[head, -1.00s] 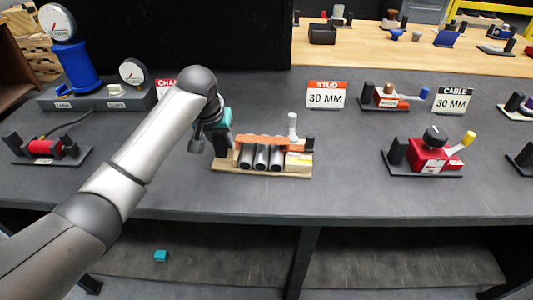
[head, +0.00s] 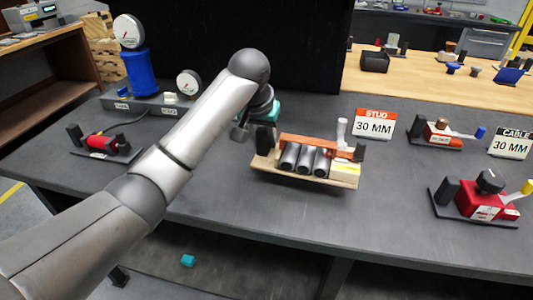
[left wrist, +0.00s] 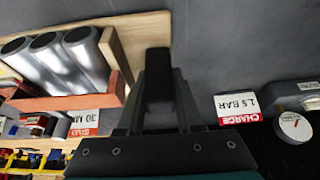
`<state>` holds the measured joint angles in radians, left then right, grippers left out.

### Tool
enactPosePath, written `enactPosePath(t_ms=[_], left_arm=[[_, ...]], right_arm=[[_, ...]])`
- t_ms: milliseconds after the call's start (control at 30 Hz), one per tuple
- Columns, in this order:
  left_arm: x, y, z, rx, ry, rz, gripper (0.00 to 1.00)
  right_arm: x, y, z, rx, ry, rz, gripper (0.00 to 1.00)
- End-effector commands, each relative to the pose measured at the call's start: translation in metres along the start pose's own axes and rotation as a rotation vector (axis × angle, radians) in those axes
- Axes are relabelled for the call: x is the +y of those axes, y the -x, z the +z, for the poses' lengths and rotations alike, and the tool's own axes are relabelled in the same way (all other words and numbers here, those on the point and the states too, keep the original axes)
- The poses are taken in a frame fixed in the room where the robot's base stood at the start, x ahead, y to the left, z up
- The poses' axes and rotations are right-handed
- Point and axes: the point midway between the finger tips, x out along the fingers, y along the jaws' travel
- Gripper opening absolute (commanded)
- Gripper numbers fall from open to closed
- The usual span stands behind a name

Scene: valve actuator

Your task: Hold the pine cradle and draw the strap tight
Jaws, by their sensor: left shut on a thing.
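The pine cradle (head: 300,178) sits on the dark bench, also in the left wrist view (left wrist: 130,45). It holds silver tubes (head: 305,160) side by side, with an orange-red strap (head: 310,143) across them. My left gripper (head: 264,138) is at the cradle's left end. In the left wrist view its fingers (left wrist: 158,98) are shut on a black post (left wrist: 158,62) there. The finger contact is partly hidden in the head view. My right gripper is in neither view.
A STUD 30 MM sign (head: 374,125) stands behind the cradle to the right. A red clamp device (head: 482,203) is farther right. A blue gauge pump (head: 139,75) and a small red device (head: 105,143) are left. Bare bench lies in front of the cradle.

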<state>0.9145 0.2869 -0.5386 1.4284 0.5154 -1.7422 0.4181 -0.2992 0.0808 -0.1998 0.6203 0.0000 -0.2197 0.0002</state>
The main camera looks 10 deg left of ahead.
Motion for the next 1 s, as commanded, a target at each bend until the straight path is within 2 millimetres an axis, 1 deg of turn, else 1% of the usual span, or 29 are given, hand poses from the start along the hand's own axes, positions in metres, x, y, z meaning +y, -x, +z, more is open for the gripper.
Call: enactPosePath(t_ms=[33,100,167,200,267,400,500,1000], left_arm=[[0.001,0.012,-0.007,0.010,0.001,0.005,0.00],[0.001,0.021,-0.010,0.009,0.000,0.005,0.00],[0.001,0.025,-0.012,0.006,0.000,0.004,0.00],[0.001,0.024,-0.011,0.004,0.000,0.003,0.00],[0.001,0.017,-0.008,0.000,0.001,0.002,0.00],[0.000,-0.010,0.004,-0.001,0.001,0.002,0.00],[0.001,-0.024,0.009,0.003,0.001,0.004,0.00],[0.001,-0.046,0.018,0.004,0.001,0.003,0.00]], right_arm=[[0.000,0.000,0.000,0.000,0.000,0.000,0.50],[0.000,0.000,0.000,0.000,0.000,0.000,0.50],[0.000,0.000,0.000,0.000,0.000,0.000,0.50],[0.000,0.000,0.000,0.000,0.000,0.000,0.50],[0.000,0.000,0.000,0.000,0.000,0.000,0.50],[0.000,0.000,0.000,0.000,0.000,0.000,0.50],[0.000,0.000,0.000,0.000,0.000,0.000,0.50],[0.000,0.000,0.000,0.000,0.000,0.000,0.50]])
